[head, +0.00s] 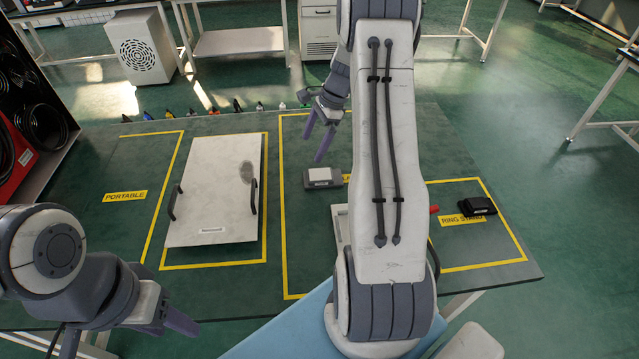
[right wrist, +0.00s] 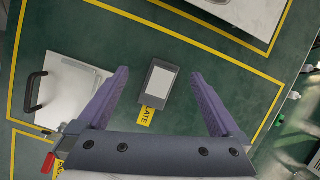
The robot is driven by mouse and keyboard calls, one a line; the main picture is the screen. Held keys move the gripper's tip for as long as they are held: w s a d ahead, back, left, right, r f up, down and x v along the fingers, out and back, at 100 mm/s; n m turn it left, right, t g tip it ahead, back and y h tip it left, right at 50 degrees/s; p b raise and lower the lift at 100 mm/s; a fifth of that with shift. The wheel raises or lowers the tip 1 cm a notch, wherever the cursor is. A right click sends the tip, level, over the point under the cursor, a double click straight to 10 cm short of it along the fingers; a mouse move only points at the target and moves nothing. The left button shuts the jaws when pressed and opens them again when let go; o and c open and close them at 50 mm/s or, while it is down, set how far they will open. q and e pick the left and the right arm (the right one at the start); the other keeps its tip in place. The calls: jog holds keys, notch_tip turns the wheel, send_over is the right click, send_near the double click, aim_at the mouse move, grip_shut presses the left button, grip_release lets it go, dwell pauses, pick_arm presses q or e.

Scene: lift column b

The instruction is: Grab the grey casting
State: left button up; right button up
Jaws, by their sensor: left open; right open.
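The grey casting appears to be the small dark-grey block (head: 321,178) with a pale top face, lying on the green table in the middle yellow-outlined area. In the right wrist view the block (right wrist: 152,92) shows between the two purple fingers, whose tips are apart from it. My right gripper (head: 314,146) is open and empty, pointing down above and behind the block in the head view. My left gripper (head: 125,335) is open and empty at the lower left, far from the block.
A white board with two black handles (head: 215,190) lies in the left outlined area. Another pale plate (right wrist: 72,90) with a handle lies near the block, mostly hidden by my right arm in the head view. A black object (head: 478,205) lies at the right. Small bottles (head: 238,106) line the far edge.

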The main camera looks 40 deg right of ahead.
jog(key=s+d+f+m, duration=0.2)
jog(key=d+f+m, duration=0.15)
jog(key=d, duration=0.25)
send_near(321, 174)
notch_tip(321, 174, down, 3)
jog(key=shift+s+a+r+t, duration=0.1)
jog(key=shift+a+r+t, duration=0.1)
jog(key=shift+t, duration=0.2)
jog(key=shift+p+x, duration=0.65)
jog(key=shift+x, duration=2.4)
jog(key=shift+r, duration=0.15)
grip_shut()
